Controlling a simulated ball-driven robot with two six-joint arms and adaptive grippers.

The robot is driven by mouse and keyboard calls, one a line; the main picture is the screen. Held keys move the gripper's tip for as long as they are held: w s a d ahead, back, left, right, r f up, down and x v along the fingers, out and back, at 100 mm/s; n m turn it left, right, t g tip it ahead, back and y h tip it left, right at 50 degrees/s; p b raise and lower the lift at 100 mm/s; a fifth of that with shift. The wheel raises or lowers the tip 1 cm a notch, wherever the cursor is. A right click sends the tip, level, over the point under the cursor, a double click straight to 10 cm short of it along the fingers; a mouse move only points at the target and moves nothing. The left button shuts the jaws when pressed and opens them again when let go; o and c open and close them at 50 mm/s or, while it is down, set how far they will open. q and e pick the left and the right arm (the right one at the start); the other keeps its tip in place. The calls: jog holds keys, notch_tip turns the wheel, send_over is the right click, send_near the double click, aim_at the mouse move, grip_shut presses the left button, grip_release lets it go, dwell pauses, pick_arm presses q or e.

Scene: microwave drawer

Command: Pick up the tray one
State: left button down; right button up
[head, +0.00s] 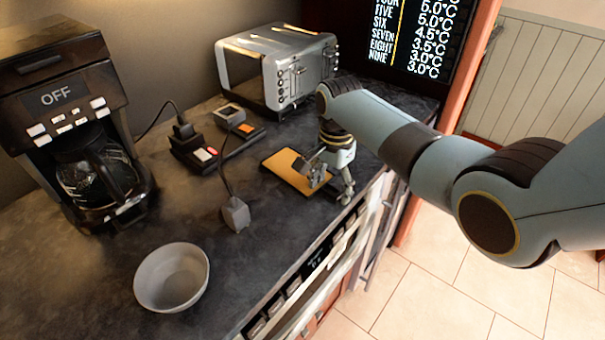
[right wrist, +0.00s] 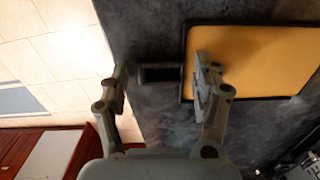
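The tray (head: 287,169), a flat orange-yellow panel with a dark rim, lies on the dark counter in front of the toaster. My right gripper (head: 331,184) is over the tray's right end, near the counter's front edge. In the right wrist view, the gripper (right wrist: 162,70) is open, one finger over the tray's yellow surface (right wrist: 260,60) and the other out past the counter edge. A small dark handle-like piece (right wrist: 160,73) at the tray's side lies between the fingers; I cannot tell whether they touch it. My left gripper is not in view.
A toaster (head: 272,70) stands behind the tray. A power strip (head: 205,155) with plugs and a grey plug (head: 235,214) on a cord lie to its left. A grey bowl (head: 172,278) and a coffee maker (head: 75,120) are farther left. Bare counter lies between bowl and tray.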

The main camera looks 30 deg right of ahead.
grip_shut()
jog(key=shift+r, duration=0.1)
dwell(0.3)
